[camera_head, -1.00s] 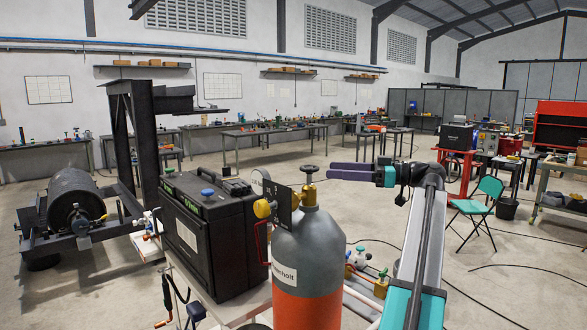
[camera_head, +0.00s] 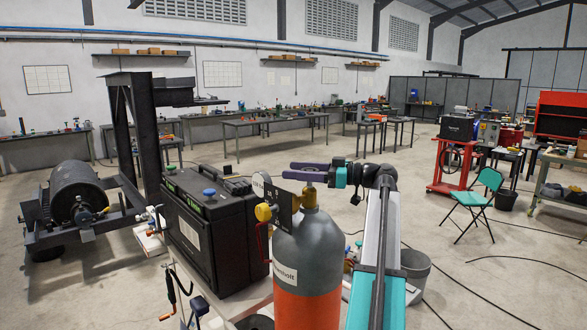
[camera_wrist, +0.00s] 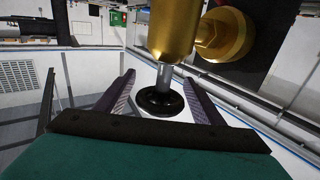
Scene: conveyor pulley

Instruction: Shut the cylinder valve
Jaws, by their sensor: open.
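The gas cylinder (camera_head: 306,255), grey above and orange-red below, stands upright at the front centre in the head view. Its brass valve (camera_head: 309,197) sits on top. In the wrist view the brass valve body (camera_wrist: 174,28) shows with a silver stem and a black round handwheel (camera_wrist: 160,101). My gripper (camera_head: 284,171) is at the height of the cylinder's top in the head view. In the wrist view its two purple fingers (camera_wrist: 160,88) are apart, one on each side of the handwheel, with visible gaps. In the head view the fingers hide the handwheel.
A black box with a blue knob (camera_head: 212,225) stands just left of the cylinder. A dark plate and a yellow fitting (camera_head: 264,212) sit beside the valve. A grey bucket (camera_head: 414,272) is on the floor to the right. Floor farther right is mostly clear, with a green chair (camera_head: 473,200).

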